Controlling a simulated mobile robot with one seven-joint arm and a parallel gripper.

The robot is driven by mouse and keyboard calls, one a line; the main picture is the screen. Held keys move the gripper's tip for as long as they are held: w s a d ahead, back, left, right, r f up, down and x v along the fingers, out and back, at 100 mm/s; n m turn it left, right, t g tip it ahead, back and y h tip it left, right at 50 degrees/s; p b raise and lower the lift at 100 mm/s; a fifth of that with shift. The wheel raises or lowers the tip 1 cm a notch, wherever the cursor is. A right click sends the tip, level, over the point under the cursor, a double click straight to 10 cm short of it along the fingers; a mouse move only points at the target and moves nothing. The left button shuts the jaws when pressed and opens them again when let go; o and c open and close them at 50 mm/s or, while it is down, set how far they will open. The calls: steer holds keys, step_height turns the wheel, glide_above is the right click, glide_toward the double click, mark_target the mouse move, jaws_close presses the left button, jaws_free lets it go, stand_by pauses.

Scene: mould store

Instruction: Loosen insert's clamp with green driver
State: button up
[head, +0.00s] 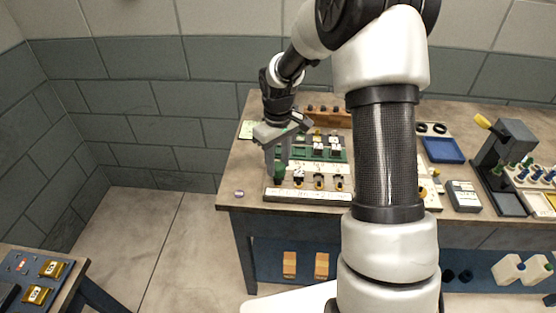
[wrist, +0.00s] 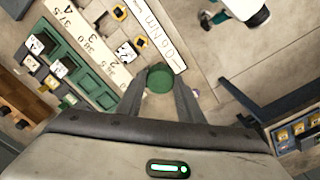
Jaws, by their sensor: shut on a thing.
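My gripper (head: 278,158) is shut on the green driver (head: 279,171), upright at the left end of the bench fixtures. In the wrist view the driver's round green top (wrist: 160,78) sits between my two fingers. Its lower end is hidden, so I cannot tell whether it touches a clamp. To its right in the head view, inserts with black and yellow clamps (head: 319,182) stand in a row between white marked strips. In the wrist view, one such clamp with a white numbered tag (wrist: 126,52) lies close to the driver. I cannot tell which is the task's insert.
A green rack (wrist: 90,70) with several tagged pieces lies behind the row. The wooden bench (head: 237,168) has bare room at its left end. A blue tray (head: 443,149), a grey box (head: 463,195) and a dark stand (head: 505,150) are on the right.

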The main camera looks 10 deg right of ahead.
stand_by(0.3)
steer(key=n+p, duration=0.1)
steer(key=n, duration=0.1)
steer(key=shift+r+n, duration=0.1)
steer(key=shift+n, duration=1)
steer(key=shift+n+p, duration=0.55)
steer(key=shift+n, duration=0.15)
steer(key=shift+n+p, duration=0.35)
steer(key=shift+n, duration=0.75)
steer(key=shift+r+p, duration=1.45)
steer(key=shift+r, duration=0.95)
